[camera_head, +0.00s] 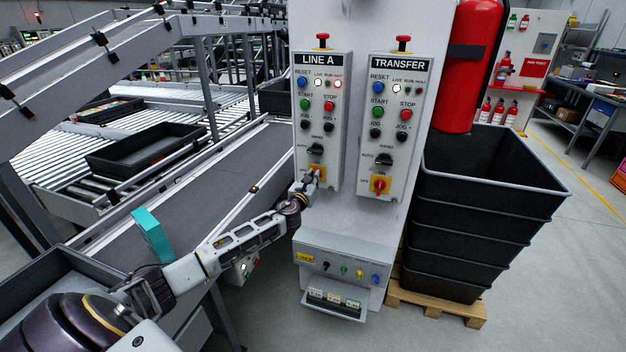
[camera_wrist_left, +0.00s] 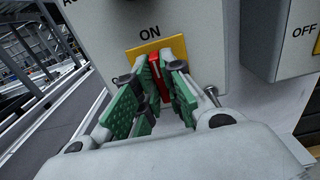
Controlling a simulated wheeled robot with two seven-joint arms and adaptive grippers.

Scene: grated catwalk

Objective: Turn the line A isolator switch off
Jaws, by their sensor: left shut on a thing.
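The LINE A panel (camera_head: 321,110) is on the white column, and its isolator switch has a yellow plate (camera_head: 318,169) at the bottom of the panel. In the left wrist view the yellow plate (camera_wrist_left: 178,46) sits under the word ON, and the red handle (camera_wrist_left: 158,76) stands roughly upright, slightly tilted. My left gripper (camera_head: 314,178) reaches the switch from below left. In the left wrist view its green-padded fingers (camera_wrist_left: 156,90) are closed on the red handle and partly hide it. My right gripper is in neither view.
The TRANSFER panel (camera_head: 395,115) beside it has its own red and yellow isolator (camera_head: 379,185). Below is a grey box with small coloured knobs (camera_head: 343,268). Stacked black crates (camera_head: 480,220) stand at right. A conveyor (camera_head: 200,185) runs at left.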

